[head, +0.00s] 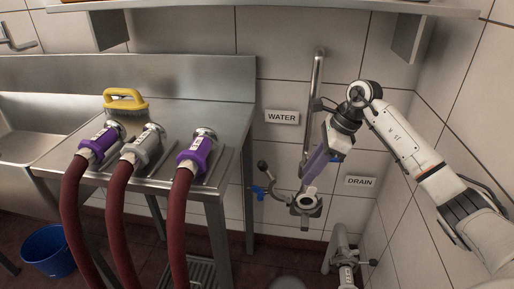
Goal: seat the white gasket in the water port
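The metal water port (305,204) faces up below the WATER sign (282,117), at the wall. My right gripper (308,187) comes down from the upper right, with its fingertips right above the port's mouth. The long purple-grey fingers show edge-on, so I cannot tell whether they are open or shut. I cannot make out the white gasket, either between the fingertips or in the port; the fingers cover part of the mouth. My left gripper is out of view.
Several hose couplings lie on the steel bench (235,118), next to a yellow-handled brush (125,100). The drain pipe (341,250) stands lower right, near the DRAIN sign (360,181). A blue bucket (48,252) is on the floor.

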